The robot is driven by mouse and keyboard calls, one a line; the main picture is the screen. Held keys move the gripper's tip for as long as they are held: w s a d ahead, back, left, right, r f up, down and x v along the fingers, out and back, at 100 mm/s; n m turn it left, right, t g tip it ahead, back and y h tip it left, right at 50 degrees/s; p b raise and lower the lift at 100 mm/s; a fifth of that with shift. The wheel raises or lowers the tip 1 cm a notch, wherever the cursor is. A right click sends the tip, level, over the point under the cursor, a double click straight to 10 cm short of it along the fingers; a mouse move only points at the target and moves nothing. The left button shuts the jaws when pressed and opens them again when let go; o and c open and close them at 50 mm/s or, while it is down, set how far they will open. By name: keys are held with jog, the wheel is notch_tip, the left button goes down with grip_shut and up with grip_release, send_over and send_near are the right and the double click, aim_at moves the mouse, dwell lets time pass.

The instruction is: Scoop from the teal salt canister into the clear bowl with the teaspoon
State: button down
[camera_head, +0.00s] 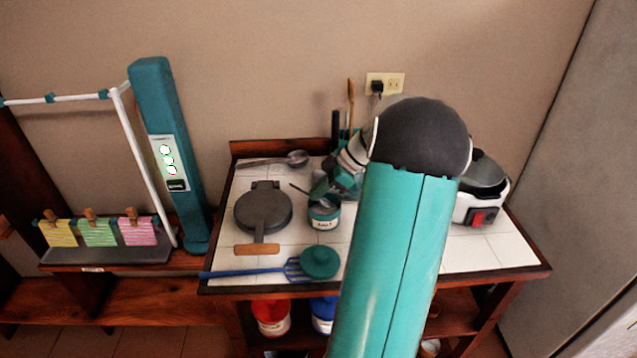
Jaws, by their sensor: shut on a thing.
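The teal salt canister (324,217) stands open on the white tiled counter, its pale label facing me. My gripper (322,188) is just above its mouth, at the end of my teal arm. It is shut on the teaspoon (299,189), whose thin grey handle sticks out to the left. The spoon's bowl end is at the canister's opening; whether it holds salt is too small to tell. A clear bowl (486,172) appears at the right on a white appliance with a red switch (481,217), partly hidden behind my arm.
A round teal lid (320,262) lies in front of the canister, over the head of a blue slotted utensil (243,272). A dark round iron press (263,212) lies to the left. A metal ladle (297,158) lies at the back. My arm hides the counter's middle right.

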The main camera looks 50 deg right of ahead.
aim_at(318, 200)
jog(key=shift+f, duration=0.75)
jog(key=shift+s+d+f, duration=0.3)
jog(key=shift+s+f, duration=0.05)
jog(key=shift+f, duration=0.15)
jog(key=shift+s+d, duration=0.2)
jog(key=shift+d, duration=0.05)
jog(key=shift+w+a+r, duration=0.1)
jog(key=shift+w+r, duration=0.05)
jog(key=shift+r, duration=3)
jog(key=shift+w+a+r+g+h, duration=0.25)
jog(key=shift+r+g+h, duration=0.1)
jog(key=shift+r, duration=0.1)
jog(key=shift+w+a+r+g+h, duration=0.25)
jog(key=shift+r+g, duration=0.1)
jog(key=shift+r, duration=0.1)
jog(key=shift+w+a+r+g+h, duration=0.15)
jog(key=shift+r+g+h, duration=0.35)
jog(key=shift+r+g, duration=0.1)
